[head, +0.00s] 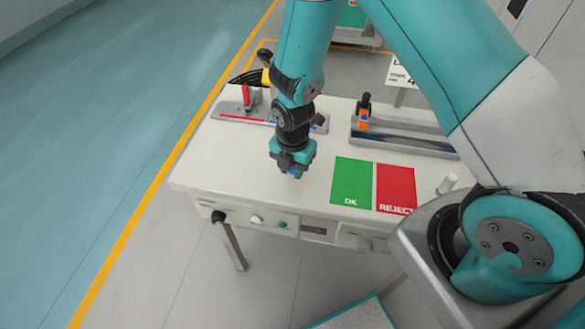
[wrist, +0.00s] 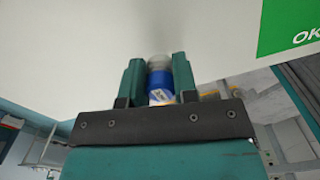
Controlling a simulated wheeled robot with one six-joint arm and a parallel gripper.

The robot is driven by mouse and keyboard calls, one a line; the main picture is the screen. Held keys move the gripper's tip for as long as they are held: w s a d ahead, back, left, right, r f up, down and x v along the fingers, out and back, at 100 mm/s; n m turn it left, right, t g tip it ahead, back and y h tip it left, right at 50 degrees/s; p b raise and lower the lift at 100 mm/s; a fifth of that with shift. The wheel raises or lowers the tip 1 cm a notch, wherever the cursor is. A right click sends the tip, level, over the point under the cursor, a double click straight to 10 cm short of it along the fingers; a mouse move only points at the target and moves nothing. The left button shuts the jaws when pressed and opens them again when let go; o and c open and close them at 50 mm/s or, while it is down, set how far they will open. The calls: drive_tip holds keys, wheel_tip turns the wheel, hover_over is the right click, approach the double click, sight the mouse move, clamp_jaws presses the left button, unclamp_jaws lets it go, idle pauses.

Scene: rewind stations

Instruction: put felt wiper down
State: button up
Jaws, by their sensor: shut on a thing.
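My gripper (head: 291,167) is shut on the felt wiper and points down over the front middle of the white table. In the wrist view the felt wiper (wrist: 160,82) is a short cylinder between the two teal fingers, with a greyish end and a blue and white body. In the head view only a small blue bit of it shows under the fingers. I cannot tell whether it touches the table top.
The green OK mat (head: 351,181) and red REJECT mat (head: 396,188) lie to the right on the table (head: 225,160). A fixture with a red handle (head: 246,95) stands behind left, and a rail fixture (head: 405,139) behind right. The table's left front is bare.

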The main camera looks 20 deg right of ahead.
drive_tip(key=shift+f, duration=0.6)
drive_tip(key=shift+f, duration=0.1)
drive_tip(key=o, duration=0.8)
drive_tip(key=shift+o, duration=0.2)
wheel_tip(320, 180, up, 12)
drive_tip(key=shift+r+b, duration=0.15)
drive_tip(key=shift+b, duration=0.5)
drive_tip(key=s+a+r+m+y, duration=0.2)
drive_tip(key=s+r+m, duration=0.7)
drive_tip(key=s+a+r+m+y, duration=0.2)
drive_tip(key=s+r+m, duration=0.7)
drive_tip(key=shift+s+a+r+m, duration=0.35)
drive_tip(key=shift+r+m, duration=0.05)
